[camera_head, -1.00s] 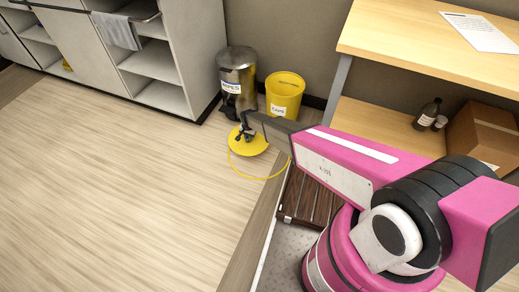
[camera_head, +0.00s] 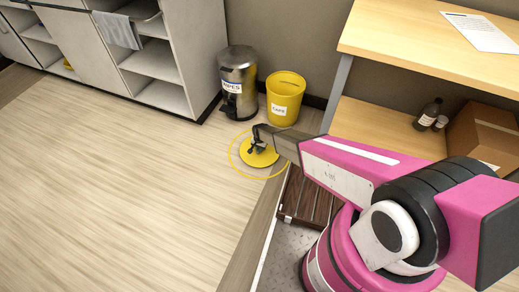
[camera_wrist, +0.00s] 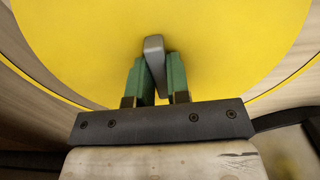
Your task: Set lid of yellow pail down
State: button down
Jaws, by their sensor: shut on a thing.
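The yellow lid (camera_head: 258,158) is a flat round disc at floor level in front of the yellow pail (camera_head: 285,97). In the head view it appears inside a thin yellow ring (camera_head: 233,165) on the floor. My gripper (camera_head: 259,146) is above the lid. In the wrist view the green fingers of my gripper (camera_wrist: 155,75) are shut on the lid's grey handle (camera_wrist: 154,52), and the yellow lid (camera_wrist: 225,50) fills most of the picture. I cannot tell whether the lid touches the floor. The pail stands upright and open, with a white label.
A metal pedal bin (camera_head: 238,80) stands left of the pail, beside a white cabinet (camera_head: 175,60). A wooden bench (camera_head: 430,35) is at right, with a dark slatted crate or mat (camera_head: 305,200) below. The floor at left is clear.

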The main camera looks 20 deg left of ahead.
jog(key=shift+f, duration=0.15)
jog(key=c, duration=1.1)
grip_release()
notch_tip(320, 180, up, 12)
jog(key=shift+r, duration=0.2)
